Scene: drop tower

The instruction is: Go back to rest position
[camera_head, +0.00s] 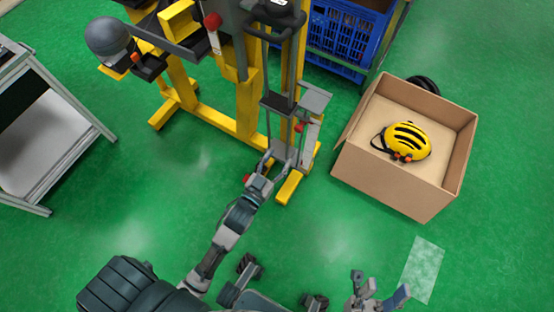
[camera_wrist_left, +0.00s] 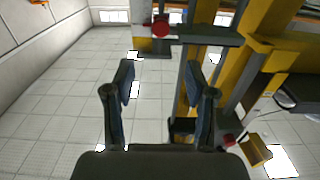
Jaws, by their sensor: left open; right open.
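My left gripper (camera_head: 279,158) is at the end of my outstretched left arm, in front of the yellow-and-grey drop tower (camera_head: 245,100). In the left wrist view its two dark fingers (camera_wrist_left: 160,80) are spread apart with nothing between them, and the tower's yellow posts (camera_wrist_left: 245,85) stand behind and to the right. Whether the fingers touch the tower cannot be told. My right gripper (camera_head: 376,292) is low at the bottom edge of the head view, partly cut off, with its fingers apart and nothing visible between them.
An open cardboard box (camera_head: 390,191) on the green floor holds a yellow helmet (camera_head: 405,140). A grey ball-like head form (camera_head: 108,38) is mounted on the tower. A blue crate (camera_head: 345,35) is at the back, a metal-framed table (camera_head: 50,135) at left. The floor between is mostly clear.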

